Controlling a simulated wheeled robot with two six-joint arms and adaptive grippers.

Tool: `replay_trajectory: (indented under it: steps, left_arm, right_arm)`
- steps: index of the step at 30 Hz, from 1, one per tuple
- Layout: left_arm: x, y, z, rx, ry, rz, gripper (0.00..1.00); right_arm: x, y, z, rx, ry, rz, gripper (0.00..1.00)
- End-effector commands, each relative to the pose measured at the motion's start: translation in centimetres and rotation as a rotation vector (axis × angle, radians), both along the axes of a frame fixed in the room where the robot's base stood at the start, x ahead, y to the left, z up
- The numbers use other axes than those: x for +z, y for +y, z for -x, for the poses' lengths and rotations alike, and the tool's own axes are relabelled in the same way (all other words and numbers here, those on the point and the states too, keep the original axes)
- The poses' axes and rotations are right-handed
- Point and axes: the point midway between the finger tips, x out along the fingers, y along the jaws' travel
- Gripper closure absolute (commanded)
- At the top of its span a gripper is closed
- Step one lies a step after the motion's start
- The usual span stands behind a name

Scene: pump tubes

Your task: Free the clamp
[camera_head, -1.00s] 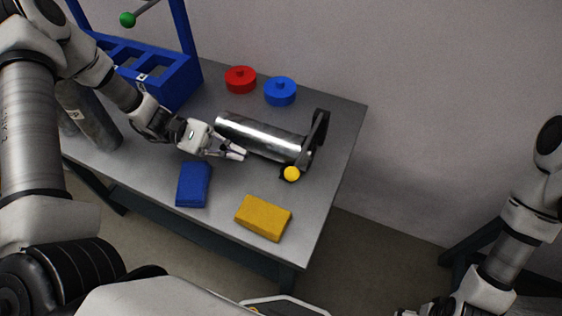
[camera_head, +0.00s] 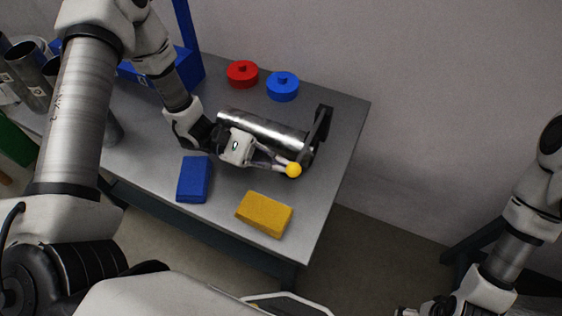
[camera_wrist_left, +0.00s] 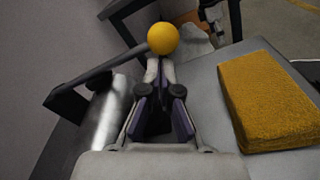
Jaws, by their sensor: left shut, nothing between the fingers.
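The clamp is a dark bracket (camera_head: 318,133) at the right end of a shiny metal tube (camera_head: 262,128) lying on the table. Its lever ends in a yellow ball knob (camera_head: 293,170). In the left wrist view the dark lever (camera_wrist_left: 105,73) runs up to the yellow knob (camera_wrist_left: 163,38). My left gripper (camera_head: 281,168) is shut and empty, its fingertips right at the knob. In the wrist view the fingertips (camera_wrist_left: 160,68) lie just below the knob; whether they touch it I cannot tell. My right gripper is mostly cut off at the bottom edge.
A blue block (camera_head: 193,179) and a yellow block (camera_head: 264,214) lie on the table's near side. Red (camera_head: 242,73) and blue (camera_head: 283,86) caps stand behind the tube. A blue rack (camera_head: 185,70) is at the back left. The table's right strip is clear.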

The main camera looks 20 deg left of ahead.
Motion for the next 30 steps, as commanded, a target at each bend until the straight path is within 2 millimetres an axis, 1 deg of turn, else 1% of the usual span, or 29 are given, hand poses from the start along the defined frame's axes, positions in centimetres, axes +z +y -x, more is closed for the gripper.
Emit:
replay_trajectory:
  steps: [8, 14, 17, 22, 30]
  left_arm:
    - [0.4, 0.0, 0.0, -0.001, 0.031, -0.001, 1.00]
    - [1.9, 0.0, 0.1, -0.001, 0.164, -0.005, 1.00]
    - [3.0, 0.0, 0.1, 0.000, 0.280, -0.009, 1.00]
    - [5.4, 0.0, 0.0, -0.001, 0.271, -0.008, 1.00]
    - [9.4, 0.0, -1.1, -0.002, 0.524, -0.019, 1.00]
  right_arm:
    - [0.4, 0.0, 0.0, 0.000, 0.000, 0.000, 0.05]
    - [1.6, 0.0, 0.0, 0.000, 0.000, 0.000, 0.05]
    - [2.6, 0.0, 0.0, 0.000, 0.000, 0.000, 0.05]
    - [4.5, 0.0, 0.0, 0.000, 0.000, 0.000, 0.05]
    - [7.6, 0.0, 0.0, 0.000, 0.000, 0.000, 0.05]
